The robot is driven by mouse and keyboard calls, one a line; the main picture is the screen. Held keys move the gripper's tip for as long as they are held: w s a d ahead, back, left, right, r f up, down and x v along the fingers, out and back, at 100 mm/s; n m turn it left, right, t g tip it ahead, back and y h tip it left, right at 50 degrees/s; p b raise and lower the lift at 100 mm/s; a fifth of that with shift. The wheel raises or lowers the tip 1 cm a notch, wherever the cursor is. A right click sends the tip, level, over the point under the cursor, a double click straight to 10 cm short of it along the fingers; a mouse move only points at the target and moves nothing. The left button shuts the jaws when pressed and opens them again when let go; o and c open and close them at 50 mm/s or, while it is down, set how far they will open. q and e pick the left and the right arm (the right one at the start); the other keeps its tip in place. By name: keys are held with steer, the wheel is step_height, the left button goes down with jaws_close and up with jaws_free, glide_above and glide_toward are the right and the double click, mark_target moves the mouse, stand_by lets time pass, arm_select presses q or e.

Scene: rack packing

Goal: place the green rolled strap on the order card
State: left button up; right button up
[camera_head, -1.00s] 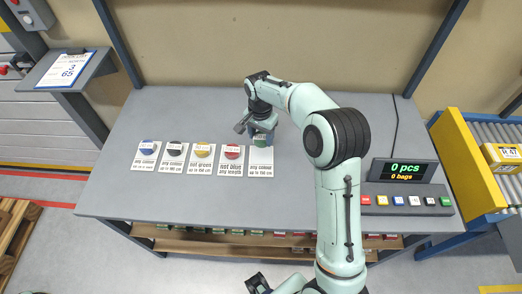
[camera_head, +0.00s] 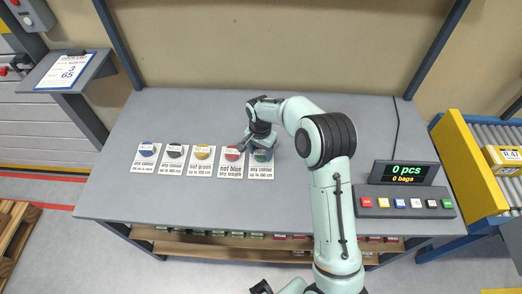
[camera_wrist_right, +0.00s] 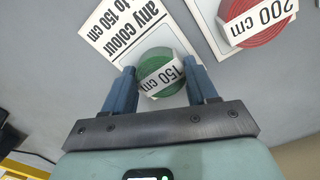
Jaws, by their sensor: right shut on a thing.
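The green rolled strap (camera_wrist_right: 161,72) has a white paper band reading 150 cm. In the right wrist view it sits between the two fingers of my right gripper (camera_wrist_right: 162,86), which is shut on it. The strap is over the far part of the order card (camera_wrist_right: 118,30), a white card reading "any colour" and "150 cm". Whether it touches the card is hard to tell. In the head view the strap (camera_head: 262,156) shows just below my right gripper (camera_head: 261,147), at the far end of the rightmost card (camera_head: 261,171). My left gripper is not clearly visible.
The red strap (camera_wrist_right: 258,18) is close beside in the wrist view. A button box (camera_head: 405,202) stands at the right. The table (camera_head: 180,112) behind is clear.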

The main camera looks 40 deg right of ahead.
mark_target(260, 153)
steer(key=o, duration=1.1)
steer(key=shift+r, duration=0.1)
arm_select(q)
steer(key=shift+w+r+p, duration=0.45)
steer(key=shift+r+p, duration=0.15)
steer(key=shift+r, duration=0.15)
arm_select(e)
step_height(260, 153, up, 12)
steer(key=shift+r, duration=0.1)
